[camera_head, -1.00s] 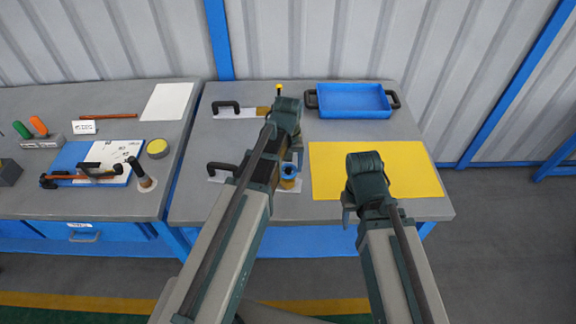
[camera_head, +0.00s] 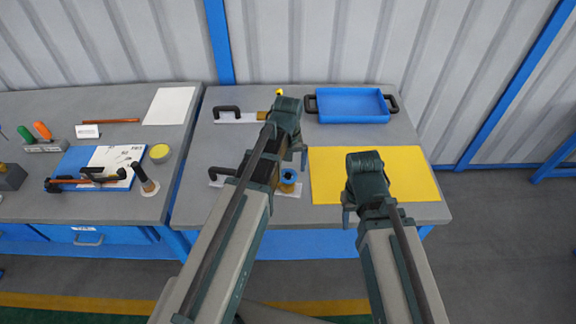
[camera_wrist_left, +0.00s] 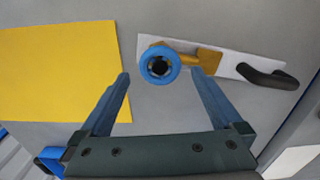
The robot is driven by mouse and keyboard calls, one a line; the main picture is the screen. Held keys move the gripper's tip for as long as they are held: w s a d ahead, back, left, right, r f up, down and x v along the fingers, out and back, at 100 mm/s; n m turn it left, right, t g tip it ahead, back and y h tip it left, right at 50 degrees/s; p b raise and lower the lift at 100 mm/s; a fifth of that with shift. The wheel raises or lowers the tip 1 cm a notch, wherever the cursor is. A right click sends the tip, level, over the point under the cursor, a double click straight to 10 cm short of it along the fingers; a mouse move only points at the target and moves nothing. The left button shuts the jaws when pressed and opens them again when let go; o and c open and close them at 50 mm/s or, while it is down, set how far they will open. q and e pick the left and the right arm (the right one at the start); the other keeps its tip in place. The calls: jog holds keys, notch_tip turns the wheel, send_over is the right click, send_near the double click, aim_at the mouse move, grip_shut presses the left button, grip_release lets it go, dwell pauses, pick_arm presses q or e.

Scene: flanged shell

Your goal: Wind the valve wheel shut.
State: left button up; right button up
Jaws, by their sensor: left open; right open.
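The blue valve wheel (camera_head: 289,176) has a dark centre and sits on a brass-yellow body on a pale plate with a black handle. It also shows in the left wrist view (camera_wrist_left: 160,67), with the brass body (camera_wrist_left: 208,59) to its right. My left gripper (camera_wrist_left: 160,77) is open, and the wheel appears between its two fingertips in that view. I cannot tell if the fingers are level with it; no contact shows. My left arm hides part of the plate in the head view. My right gripper (camera_head: 374,214) is open over the yellow mat's front part.
The yellow mat (camera_head: 420,175) lies right of the valve. A similar plate with a black handle (camera_head: 227,110) is at the back, near a blue tray (camera_head: 352,104). A left bench holds tools and a blue board (camera_head: 72,160).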

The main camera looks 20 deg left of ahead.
aim_at(289, 176)
pick_arm(q)
notch_tip(289, 176, up, 11)
jog(key=p, duration=1)
jog(key=shift+r, duration=0.15)
jog(key=s+d+f+m+b, duration=0.3)
jog(key=s+d+m, duration=0.1)
jog(key=s, duration=0.3)
jog(key=s+d+f+m+y+b, duration=0.1)
jog(key=s+d+f+m+b, duration=0.2)
jog(key=s+d, duration=0.3)
jog(key=shift+s+d+f+m, duration=0.15)
jog(key=shift+s+f+m, duration=0.05)
jog(key=shift+s+m, duration=0.25)
